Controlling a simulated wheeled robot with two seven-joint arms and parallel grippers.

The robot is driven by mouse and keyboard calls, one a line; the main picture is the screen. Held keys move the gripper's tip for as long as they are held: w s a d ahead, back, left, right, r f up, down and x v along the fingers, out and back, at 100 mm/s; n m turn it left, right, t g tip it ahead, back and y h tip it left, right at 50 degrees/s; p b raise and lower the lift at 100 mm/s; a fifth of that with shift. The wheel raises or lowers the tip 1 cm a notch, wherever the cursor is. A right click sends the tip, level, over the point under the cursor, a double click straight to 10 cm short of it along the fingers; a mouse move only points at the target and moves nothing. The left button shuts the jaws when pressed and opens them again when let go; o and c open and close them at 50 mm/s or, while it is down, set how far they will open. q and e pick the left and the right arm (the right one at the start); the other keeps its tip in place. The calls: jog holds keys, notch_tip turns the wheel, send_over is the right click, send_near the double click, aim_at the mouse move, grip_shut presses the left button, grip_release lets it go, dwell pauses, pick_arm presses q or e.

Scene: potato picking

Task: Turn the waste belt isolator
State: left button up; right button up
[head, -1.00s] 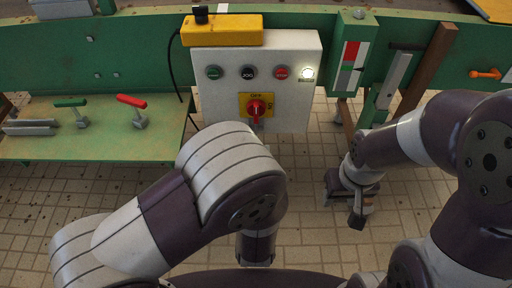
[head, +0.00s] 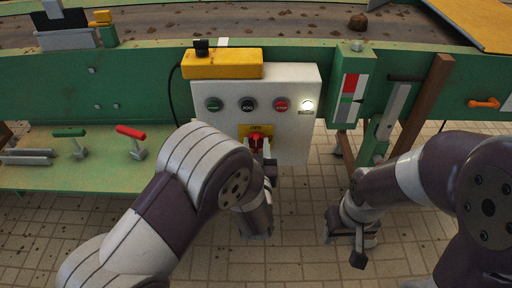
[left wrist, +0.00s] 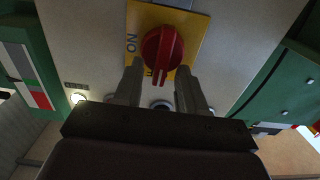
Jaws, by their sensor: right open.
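The waste belt isolator is a red rotary knob (head: 255,146) on a yellow plate (head: 250,130), low on the grey control box (head: 311,88). In the left wrist view the red knob (left wrist: 163,52) shows close up, its grip bar slightly tilted, with the letters ON on the plate (left wrist: 140,18). My left gripper (head: 263,150) is at the knob and partly covers it. In the left wrist view its two fingers (left wrist: 158,78) stand apart on either side of the knob's lower end; contact cannot be made out. My right gripper (head: 346,245) is open and empty, low over the floor.
Green, black and red buttons (head: 248,104) and a lit white lamp (head: 307,105) sit above the knob. A yellow box (head: 222,65) tops the control box. Red (head: 131,132) and green (head: 69,134) levers stand left. A brown post (head: 423,103) stands right.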

pick_arm(q)
grip_shut()
